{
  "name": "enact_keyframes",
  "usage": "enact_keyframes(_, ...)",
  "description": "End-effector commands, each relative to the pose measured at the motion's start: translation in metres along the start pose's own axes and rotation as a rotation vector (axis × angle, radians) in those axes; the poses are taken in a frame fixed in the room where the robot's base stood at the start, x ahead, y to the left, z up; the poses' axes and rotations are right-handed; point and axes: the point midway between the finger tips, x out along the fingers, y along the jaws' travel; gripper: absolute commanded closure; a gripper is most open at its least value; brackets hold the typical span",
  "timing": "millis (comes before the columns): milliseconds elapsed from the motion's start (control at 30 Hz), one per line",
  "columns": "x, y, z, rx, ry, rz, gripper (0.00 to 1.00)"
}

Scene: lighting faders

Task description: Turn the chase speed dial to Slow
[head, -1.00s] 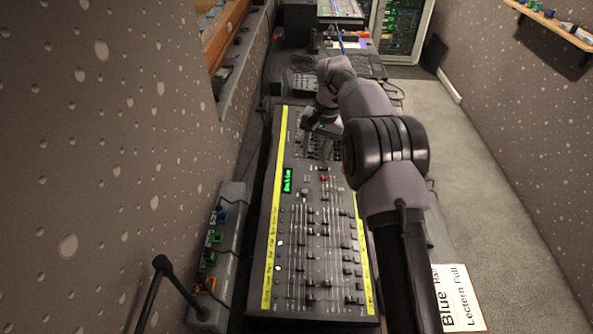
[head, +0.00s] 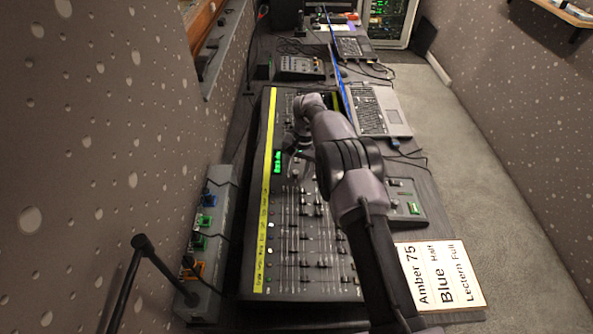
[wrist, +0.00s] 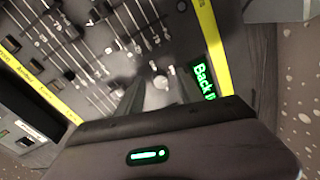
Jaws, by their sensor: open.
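The lighting desk (head: 256,230) is a long dark console with yellow label strips and rows of faders. It also shows in the wrist view (wrist: 75,45). A small round pale knob (wrist: 160,82) sits beside the green display (wrist: 205,80) and may be the chase speed dial; no label or pointer on it is readable. My gripper (wrist: 155,88) is open, its two dark fingers reaching toward the desk on either side of the knob. I cannot tell whether they touch it. In the head view my gripper (head: 293,150) is over the desk, near the green display (head: 277,162), and hides part of the panel.
A laptop (head: 375,112) stands open right of the desk, and a small control box (head: 405,205) lies below it. A lettered card (head: 440,275) is at the front right. A grey box with coloured sockets (head: 210,245) stands left. A black gooseneck (head: 140,243) rises at the front left.

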Motion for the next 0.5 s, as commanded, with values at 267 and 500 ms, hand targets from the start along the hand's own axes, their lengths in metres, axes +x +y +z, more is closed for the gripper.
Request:
enact_keyframes(267,-0.0007,0.0001,0.0000,0.000,0.000,0.000,0.84)
enact_keyframes(500,-0.0008,0.0001,-0.0001,-0.001,0.000,0.000,1.00)
